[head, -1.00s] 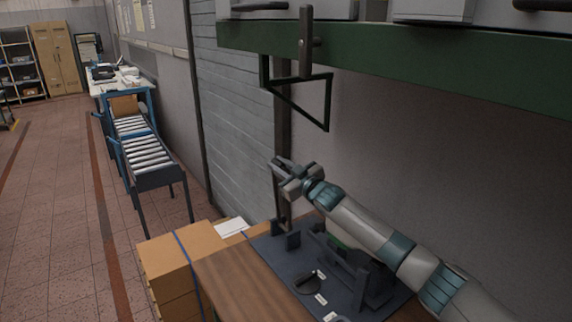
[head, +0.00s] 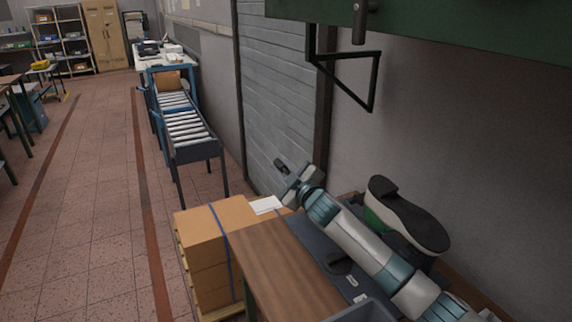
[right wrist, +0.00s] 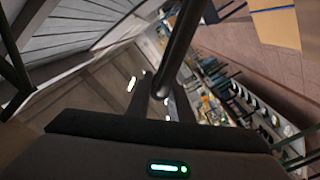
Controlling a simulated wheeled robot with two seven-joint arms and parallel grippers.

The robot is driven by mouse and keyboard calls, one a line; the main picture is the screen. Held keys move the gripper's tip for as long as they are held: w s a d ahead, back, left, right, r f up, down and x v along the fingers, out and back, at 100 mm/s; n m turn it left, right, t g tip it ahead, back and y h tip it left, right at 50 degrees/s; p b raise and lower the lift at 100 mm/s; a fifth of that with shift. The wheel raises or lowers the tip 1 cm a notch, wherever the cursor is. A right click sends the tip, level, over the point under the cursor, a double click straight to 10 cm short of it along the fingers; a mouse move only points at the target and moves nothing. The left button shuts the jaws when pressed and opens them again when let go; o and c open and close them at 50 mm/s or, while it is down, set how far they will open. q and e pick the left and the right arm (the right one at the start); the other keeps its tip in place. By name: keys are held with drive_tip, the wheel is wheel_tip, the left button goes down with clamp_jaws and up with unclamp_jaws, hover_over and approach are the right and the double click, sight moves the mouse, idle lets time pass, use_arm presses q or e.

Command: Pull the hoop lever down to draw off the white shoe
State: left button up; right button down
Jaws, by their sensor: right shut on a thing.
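A shoe (head: 408,214) with a dark sole and pale rim lies sole up at the bench fixture, partly hidden by my right arm. A bit of green shows below it. My right gripper (head: 289,171) is left of the shoe, above the bench's far end. It is shut on a dark bar, whose end (head: 280,163) sticks out past the fingers. In the right wrist view this bar, seemingly the hoop lever (right wrist: 181,45), runs between the fingers (right wrist: 160,98). The lever's lower part is hidden. My left gripper is not in view.
A dark base plate (head: 312,236) lies on the wooden bench (head: 275,265). Strapped cartons (head: 205,240) stand left of it. A black triangular bracket (head: 374,85) hangs under a green beam (head: 470,40). A roller conveyor (head: 185,125) stands farther back.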

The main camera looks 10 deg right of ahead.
drive_tip(key=c, duration=1.6)
unclamp_jaws()
drive_tip(key=shift+d, duration=0.1)
drive_tip(key=shift+s+d+f, duration=0.1)
drive_tip(key=shift+s+d, duration=0.15)
drive_tip(key=shift+s, duration=0.45)
drive_tip(key=shift+b+v, duration=2.25)
drive_tip(key=shift+v, duration=5.7)
drive_tip(key=shift+c, duration=0.6)
